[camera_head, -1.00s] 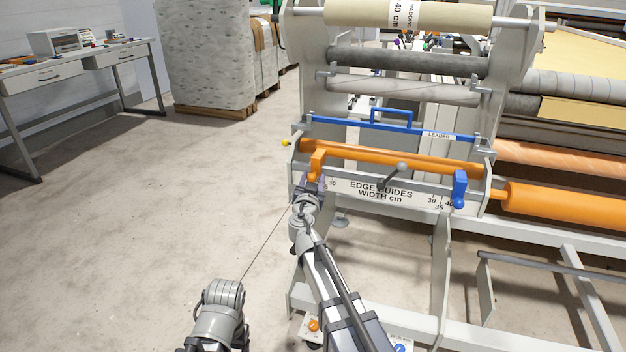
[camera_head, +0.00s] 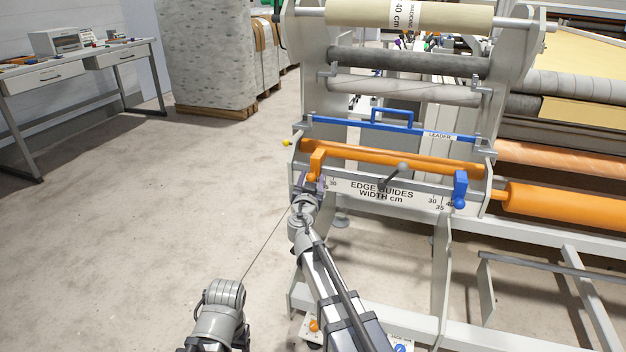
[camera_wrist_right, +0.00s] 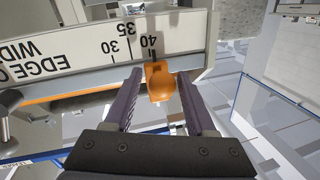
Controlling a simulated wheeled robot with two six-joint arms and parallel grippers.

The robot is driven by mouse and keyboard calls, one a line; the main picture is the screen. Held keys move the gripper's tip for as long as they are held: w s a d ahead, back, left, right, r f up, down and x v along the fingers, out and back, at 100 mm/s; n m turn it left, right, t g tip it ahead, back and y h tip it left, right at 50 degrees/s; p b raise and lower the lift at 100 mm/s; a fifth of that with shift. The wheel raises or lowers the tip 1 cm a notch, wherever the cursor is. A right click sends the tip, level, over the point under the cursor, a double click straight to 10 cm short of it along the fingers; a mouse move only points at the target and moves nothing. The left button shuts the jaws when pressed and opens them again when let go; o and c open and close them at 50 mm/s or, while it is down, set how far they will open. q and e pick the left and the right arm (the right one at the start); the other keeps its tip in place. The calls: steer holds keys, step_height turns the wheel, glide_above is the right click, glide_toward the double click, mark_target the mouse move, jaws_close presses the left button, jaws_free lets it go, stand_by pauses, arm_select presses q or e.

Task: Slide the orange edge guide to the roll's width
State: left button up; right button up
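The orange edge guide (camera_head: 317,163) sits at the left end of the guide rail. It also shows in the right wrist view (camera_wrist_right: 162,86), by the 40 mark of the upside-down scale. My right gripper (camera_wrist_right: 160,73) is open, its two purple fingers on either side of the guide's orange knob, with a clear gap on the left and a narrower one on the right. In the head view my right gripper (camera_head: 309,188) is below the guide, its fingertips mostly hidden. The roll (camera_head: 408,14) on top carries a 40 cm label. My left gripper is out of view.
A blue edge guide (camera_head: 460,188) is at the rail's right end. A grey lever (camera_head: 395,174) stands out in front of the scale plate (camera_head: 380,190) between the guides. A blue leader bar (camera_head: 395,129) lies above. Open floor is to the left.

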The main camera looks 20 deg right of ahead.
steer(key=shift+o, duration=0.7)
steer(key=shift+s, duration=0.1)
steer(key=v, duration=0.7)
steer(key=shift+s, duration=0.3)
steer(key=shift+a, duration=0.1)
